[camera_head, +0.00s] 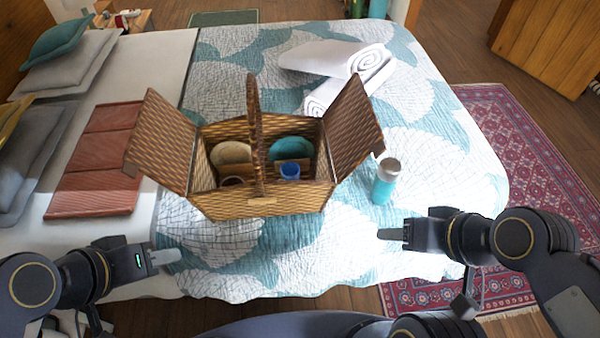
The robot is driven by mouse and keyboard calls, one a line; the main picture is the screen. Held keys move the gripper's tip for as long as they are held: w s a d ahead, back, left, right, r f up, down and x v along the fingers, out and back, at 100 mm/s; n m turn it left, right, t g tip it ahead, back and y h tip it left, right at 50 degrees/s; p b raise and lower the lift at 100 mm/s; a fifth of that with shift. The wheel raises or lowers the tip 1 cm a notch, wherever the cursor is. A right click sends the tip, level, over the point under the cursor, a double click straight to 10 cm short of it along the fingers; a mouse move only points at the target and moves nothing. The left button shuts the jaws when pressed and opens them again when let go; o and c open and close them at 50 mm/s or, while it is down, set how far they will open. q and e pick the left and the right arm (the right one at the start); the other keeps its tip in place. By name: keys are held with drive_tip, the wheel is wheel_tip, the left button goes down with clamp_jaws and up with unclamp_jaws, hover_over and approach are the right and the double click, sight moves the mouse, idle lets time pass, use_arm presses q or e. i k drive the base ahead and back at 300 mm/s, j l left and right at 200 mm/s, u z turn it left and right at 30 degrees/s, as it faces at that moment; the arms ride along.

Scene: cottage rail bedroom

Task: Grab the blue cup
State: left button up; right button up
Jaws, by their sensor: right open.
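The blue cup (290,171) stands inside an open wicker picnic basket (265,207) on the bed, in its right half near the front wall. Its lower part is hidden by the basket wall. A teal plate or bowl (290,150) is behind it. My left gripper (176,257) is in front and left of the basket, apart from it; its jaw opening cannot be made out. My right gripper (382,234) is open, in front and right of the basket, below the teal bottle in the picture. It touches nothing that I can see.
The basket's handle (255,130) arches over its middle and both lids stand raised. A teal bottle (385,182) stands right of the basket. Rolled white towels (335,60) lie behind. The quilt's front right is clear.

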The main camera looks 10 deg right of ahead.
sight(290, 171)
drive_tip(key=i+u, duration=0.1)
drive_tip(key=u, duration=0.25)
drive_tip(key=i+l+u, duration=0.1)
drive_tip(key=u, duration=0.25)
drive_tip(key=i+l+u, duration=0.1)
drive_tip(key=u, duration=0.25)
drive_tip(key=l, duration=0.1)
